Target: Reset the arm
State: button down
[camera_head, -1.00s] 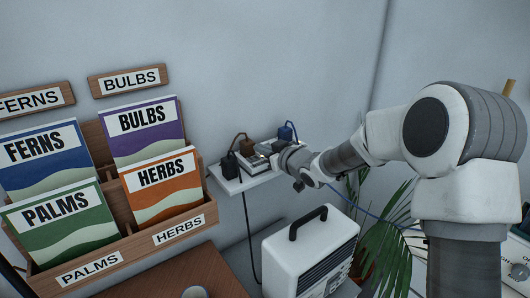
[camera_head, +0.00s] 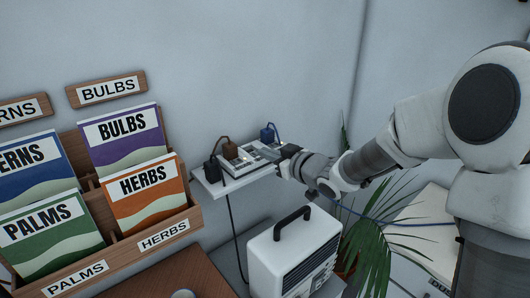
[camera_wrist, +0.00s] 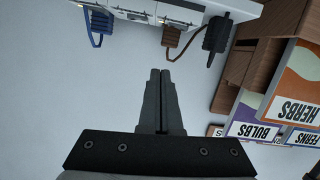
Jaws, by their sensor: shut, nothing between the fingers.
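My gripper (camera_wrist: 160,75) is shut in the wrist view, its two dark fingers together with nothing between them. In the head view my arm reaches in from the right, and my gripper (camera_head: 280,154) is at the right end of a small white wall shelf (camera_head: 212,188). On the shelf is a power strip (camera_head: 252,164) with black, brown and blue plugs in it. The brown plug (camera_wrist: 172,38) and black plug (camera_wrist: 216,38) show beyond the fingertips in the wrist view, with the blue plug (camera_wrist: 98,24) to the left. I cannot tell whether the gripper touches the strip.
A wooden rack (camera_head: 198,218) with seed packets labelled ferns, bulbs, palms and herbs stands at left. A white heater (camera_head: 270,256) with a black handle is below the shelf. A palm (camera_head: 368,248) and a blue cable (camera_head: 400,222) are at right. The wall above is clear.

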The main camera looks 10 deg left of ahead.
jog(key=s+d+r+m+h+p, duration=0.25)
jog(key=s+d+r+h, duration=0.2)
jog(key=d, duration=0.45)
jog(key=s+d+r+m+h+p, duration=0.2)
jog(key=s+d+r+m+h, duration=0.15)
jog(key=d+r+h, duration=0.4)
jog(key=s+d+m+g+p, duration=0.1)
jog(key=s+d+m+g, duration=0.1)
jog(key=s, duration=1)
jog(key=s+d+m+g+p, duration=0.2)
jog(key=s+d, duration=0.3)
jog(key=s, duration=0.7)
jog(key=shift+d+m+g+y, duration=0.2)
jog(key=shift+m+g+y, duration=0.1)
jog(key=shift+g+y, duration=0.1)
jog(key=shift+a, duration=0.15)
